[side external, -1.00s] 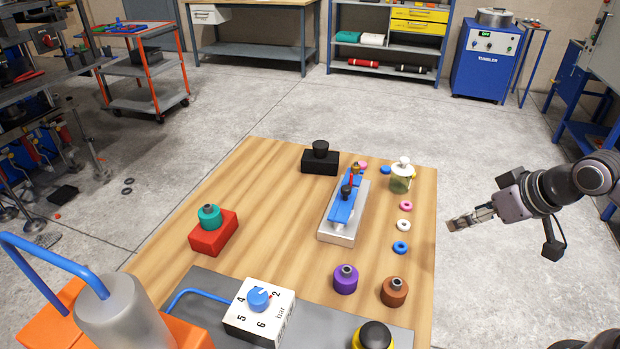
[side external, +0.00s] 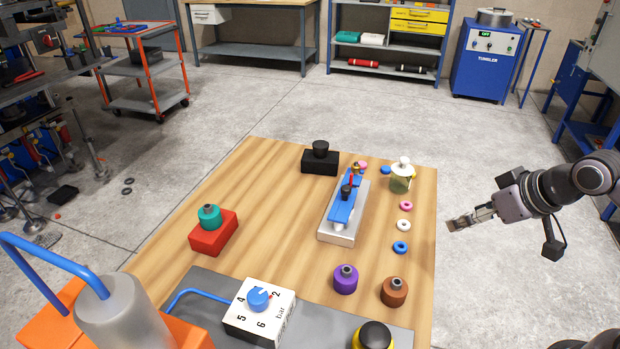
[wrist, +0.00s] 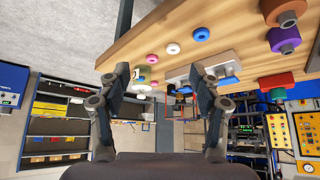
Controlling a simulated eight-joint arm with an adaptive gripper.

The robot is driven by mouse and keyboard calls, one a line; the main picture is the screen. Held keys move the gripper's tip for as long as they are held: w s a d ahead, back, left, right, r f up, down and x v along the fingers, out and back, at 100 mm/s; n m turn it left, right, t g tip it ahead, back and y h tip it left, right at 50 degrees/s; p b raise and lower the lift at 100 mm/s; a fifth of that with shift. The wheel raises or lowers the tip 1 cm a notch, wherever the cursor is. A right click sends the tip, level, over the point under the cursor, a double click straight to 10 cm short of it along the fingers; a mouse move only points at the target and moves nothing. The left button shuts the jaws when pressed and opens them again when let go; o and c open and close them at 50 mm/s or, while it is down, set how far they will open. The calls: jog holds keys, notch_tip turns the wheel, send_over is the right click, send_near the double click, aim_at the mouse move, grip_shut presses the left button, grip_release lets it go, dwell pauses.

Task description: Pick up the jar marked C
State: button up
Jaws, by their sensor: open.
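No letter C is legible on any jar, so I cannot tell which jar bears it. A purple jar (side external: 346,279) and a brown jar (side external: 394,291) stand at the table's front right. A clear jar with a white top (side external: 401,176) stands at the back right. A black-topped yellow jar (side external: 373,337) is cut off by the bottom edge. My gripper (side external: 459,222) is open and empty, just off the table's right edge. In the wrist view its fingers (wrist: 158,82) are spread apart.
The wooden table (side external: 270,215) has clear room in its middle. A blue press on a pale base (side external: 340,236) stands right of centre. Small rings, including a white ring (side external: 404,225), line the right side. A black block (side external: 320,163) is at the back and a dial box (side external: 259,310) in front.

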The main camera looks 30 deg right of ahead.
jog(key=shift+o, duration=1.3)
jog(key=m+g+h, duration=0.3)
jog(key=m, duration=0.4)
send_near(405, 172)
jog(key=x, duration=0.8)
jog(key=shift+f, duration=0.1)
jog(key=shift+w+x, duration=0.1)
jog(key=shift+x, duration=1.2)
jog(key=shift+w+x, duration=0.15)
jog(key=shift+x, duration=1.15)
jog(key=shift+a, duration=0.1)
